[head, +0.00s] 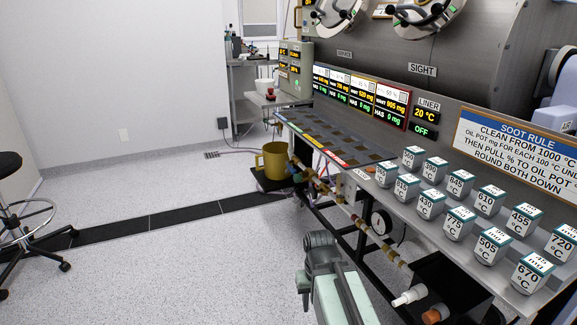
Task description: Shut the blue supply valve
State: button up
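A brass pipe (349,213) with several fittings runs along the front of the bench, below its edge. A small bluish part (298,178) shows at the pipe's far end, beside the yellow mug (271,161). It is too small to tell whether this is the blue supply valve or how a handle is turned. My arm (338,296) rises at the bottom centre, in front of the bench and well short of the bluish part. Its grey end (320,243) shows no clear fingers, and I see nothing held there.
The steel bench carries several temperature-labelled blocks (460,219) and a dark slotted tray (335,139). A dark bin (440,283) with white and orange pieces near it is at lower right. A stool (22,215) stands far left. The floor between is clear.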

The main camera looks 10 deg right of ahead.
aim_at(293, 171)
jog(key=u, duration=0.55)
jog(key=i, duration=1.4)
jog(key=u, duration=0.95)
jog(key=i, duration=2.1)
jog(key=z, duration=0.6)
jog(key=k, duration=0.8)
jog(key=z, duration=0.15)
jog(key=i, duration=0.95)
jog(key=u, duration=0.1)
